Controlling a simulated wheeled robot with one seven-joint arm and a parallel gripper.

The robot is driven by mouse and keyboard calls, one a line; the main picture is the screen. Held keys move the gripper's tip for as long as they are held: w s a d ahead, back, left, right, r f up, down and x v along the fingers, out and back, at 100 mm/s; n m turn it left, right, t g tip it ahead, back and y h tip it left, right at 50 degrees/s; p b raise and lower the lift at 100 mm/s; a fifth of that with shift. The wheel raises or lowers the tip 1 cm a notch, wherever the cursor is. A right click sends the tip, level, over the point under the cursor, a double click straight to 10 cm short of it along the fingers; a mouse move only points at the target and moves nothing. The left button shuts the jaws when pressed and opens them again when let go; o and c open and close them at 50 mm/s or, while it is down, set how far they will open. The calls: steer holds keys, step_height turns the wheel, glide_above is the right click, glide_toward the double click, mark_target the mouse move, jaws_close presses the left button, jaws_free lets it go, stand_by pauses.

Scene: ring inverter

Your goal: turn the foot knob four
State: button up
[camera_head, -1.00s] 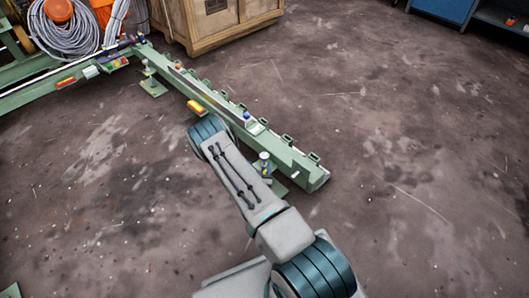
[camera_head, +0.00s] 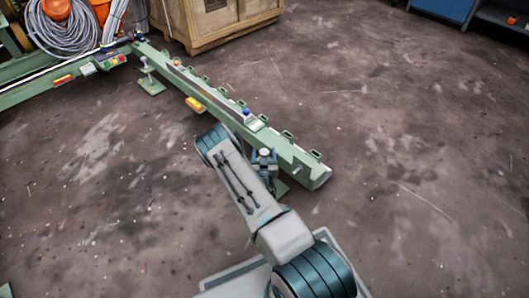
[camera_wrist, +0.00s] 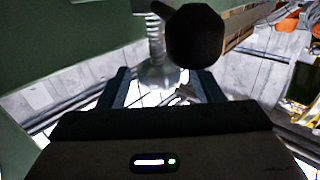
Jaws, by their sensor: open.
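A levelling foot with a pale-topped knob (camera_head: 265,152) stands beside the near right end of the long green beam (camera_head: 300,163). In the head view the blue fingers of my gripper (camera_head: 264,160) are on either side of it, partly hidden by my arm. In the wrist view my gripper (camera_wrist: 163,85) is open, its two dark fingers apart. A threaded metal spindle (camera_wrist: 154,38) with a wide pale lower end (camera_wrist: 158,73) shows between and beyond the fingertips. A dark round end (camera_wrist: 195,35) is close by, above the right finger. Contact with the fingers cannot be told.
Another foot (camera_head: 151,85) stands along the beam farther left. An orange-yellow part (camera_head: 195,104) sits on the beam's near side. A wooden crate (camera_head: 215,20) and a coiled grey cable (camera_head: 65,40) are at the back. The floor (camera_head: 420,130) to the right is clear.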

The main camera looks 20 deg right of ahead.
steer(key=shift+b+x, duration=0.3)
steer(key=shift+x, duration=1.05)
steer(key=c, duration=1)
steer(key=shift+m+g+h, duration=0.3)
steer(key=shift+m+h, duration=0.1)
steer(key=shift+h, duration=0.2)
